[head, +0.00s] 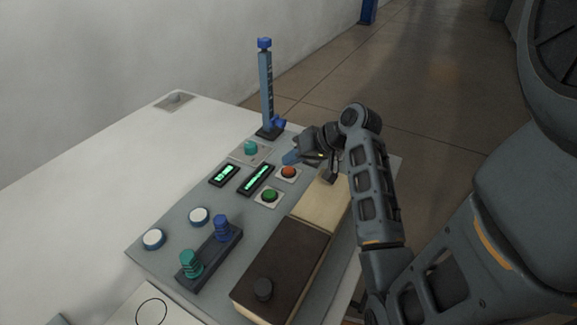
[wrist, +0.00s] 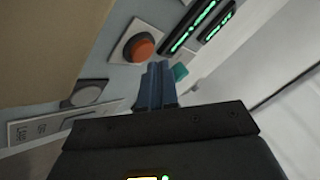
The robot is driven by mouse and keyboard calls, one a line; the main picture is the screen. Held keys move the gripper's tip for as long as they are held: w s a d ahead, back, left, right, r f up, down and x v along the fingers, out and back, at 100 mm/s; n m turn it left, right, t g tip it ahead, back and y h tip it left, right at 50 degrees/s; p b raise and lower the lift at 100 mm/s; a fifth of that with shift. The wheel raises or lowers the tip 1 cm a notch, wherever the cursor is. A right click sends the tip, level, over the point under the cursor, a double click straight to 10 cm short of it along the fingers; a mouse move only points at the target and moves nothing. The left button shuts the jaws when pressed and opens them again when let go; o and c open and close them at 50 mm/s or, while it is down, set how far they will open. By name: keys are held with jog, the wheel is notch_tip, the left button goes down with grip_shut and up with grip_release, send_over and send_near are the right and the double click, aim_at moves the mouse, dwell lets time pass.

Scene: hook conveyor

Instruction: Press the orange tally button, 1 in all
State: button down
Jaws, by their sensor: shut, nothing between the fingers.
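The orange tally button (head: 289,171) is a round cap on a small pale plate on the grey panel. In the wrist view the orange button (wrist: 144,48) stands just beyond and a little left of the fingertips. My gripper (head: 290,158) is shut and empty, with its blue fingers close to the button on its far side in the head view. The shut fingers (wrist: 158,68) also show in the wrist view. A gap in the picture separates them from the cap; I cannot tell how high they are above the panel.
A green button (head: 269,195) sits in front of the orange one. Two lit displays (head: 257,179) lie left of it. A teal knob (head: 250,147) and a blue-grey post (head: 266,90) stand behind. A dark-lidded box (head: 282,265) is in front.

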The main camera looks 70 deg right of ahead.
aim_at(293, 170)
jog(key=shift+r, duration=0.2)
notch_tip(293, 170, up, 5)
jog(key=p, duration=0.5)
jog(key=shift+f, duration=0.1)
dwell(0.9)
